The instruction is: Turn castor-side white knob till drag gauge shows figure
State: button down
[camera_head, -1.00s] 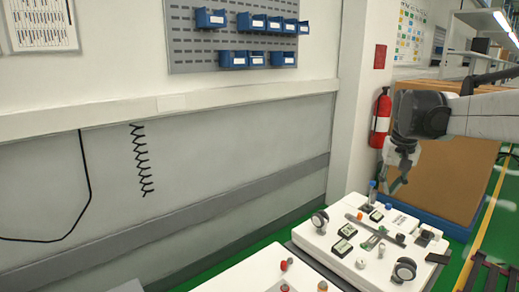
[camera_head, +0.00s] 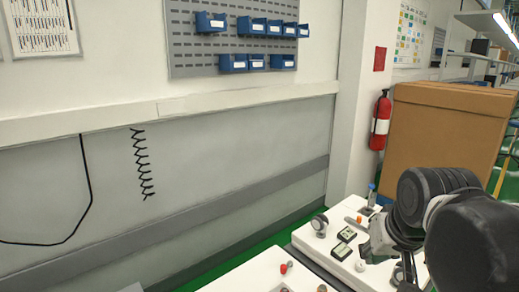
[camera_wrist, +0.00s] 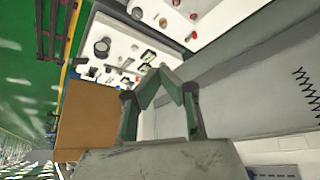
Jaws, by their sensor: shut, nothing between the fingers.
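The white cart top (camera_head: 300,236) carries two black castor-like wheels. The far-left wheel (camera_head: 319,223) is in plain view; the near one (camera_head: 399,273) is partly behind my arm. A small round white knob (camera_head: 360,266) sits left of the near wheel, close to the front edge. Two dark-faced gauges (camera_head: 346,235) lie above that knob; their figures are too small to read. My gripper (camera_wrist: 163,74) is shut and empty, its fingertips together in the wrist view. It hangs above the cart, apart from the knob as far as I can tell. My arm hides the cart's right part.
A second white top with red knobs (camera_head: 284,268) stands nearer, at the bottom. A brown box (camera_head: 440,130) and a fire extinguisher (camera_head: 380,120) are behind. The wall is left.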

jog(key=s+a+f+t, duration=0.1)
jog(key=s+a+f, duration=0.1)
jog(key=s+f, duration=0.2)
jog(key=shift+s+a+f+n, duration=0.3)
jog(key=shift+s+n, duration=0.1)
jog(key=shift+s, duration=0.85)
